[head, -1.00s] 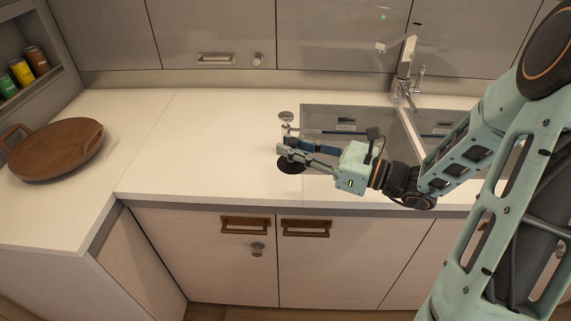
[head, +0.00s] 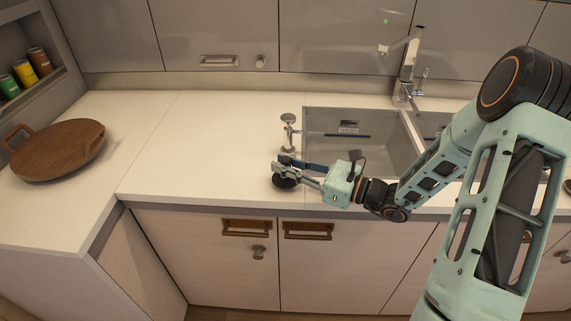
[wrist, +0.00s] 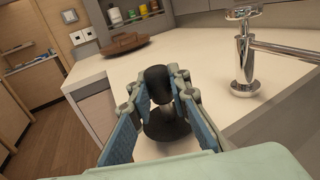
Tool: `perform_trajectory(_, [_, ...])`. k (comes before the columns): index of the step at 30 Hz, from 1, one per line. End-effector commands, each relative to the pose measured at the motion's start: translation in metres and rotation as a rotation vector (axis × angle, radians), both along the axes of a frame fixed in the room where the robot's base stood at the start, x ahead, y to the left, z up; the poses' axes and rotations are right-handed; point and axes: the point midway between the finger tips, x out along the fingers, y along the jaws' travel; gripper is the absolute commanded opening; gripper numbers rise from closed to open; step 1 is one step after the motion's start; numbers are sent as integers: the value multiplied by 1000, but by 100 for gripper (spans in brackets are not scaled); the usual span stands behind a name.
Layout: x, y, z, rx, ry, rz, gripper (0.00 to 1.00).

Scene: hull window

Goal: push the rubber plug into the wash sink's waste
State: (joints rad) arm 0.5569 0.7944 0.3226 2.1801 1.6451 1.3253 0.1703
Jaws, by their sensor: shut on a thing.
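The black rubber plug (wrist: 166,124) has a wide round base and a thick knob. My gripper (wrist: 158,92) is shut on its knob in the wrist view, base downward. In the head view, the plug (head: 285,183) and my gripper (head: 282,168) are over the counter near its front edge, left of the sinks. I cannot tell whether the base touches the counter. A large grey basin (head: 385,150) lies to the right, with a labelled far wall. A second basin (head: 431,124) is beyond it, partly behind my arm. Labels are too small to read; no waste opening shows.
A chrome pillar fitting with a long spout (head: 288,131) stands close behind my gripper and reaches over the large basin. A tall tap (head: 406,72) stands behind the basins. A brown wooden tray (head: 58,152) lies far left. The counter between is clear.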

Motion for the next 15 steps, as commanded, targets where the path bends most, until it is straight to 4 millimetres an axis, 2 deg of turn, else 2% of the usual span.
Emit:
perform_trajectory(6, [0, 0, -5, 1, 0, 0, 0])
perform_trajectory(7, [0, 0, -5, 0, 0, 0, 18])
perform_trajectory(9, [0, 0, -4, 0, 0, 0, 25])
perform_trajectory(12, [0, 0, -4, 0, 0, 0, 34])
perform_trajectory(15, [0, 0, -4, 0, 0, 0, 34])
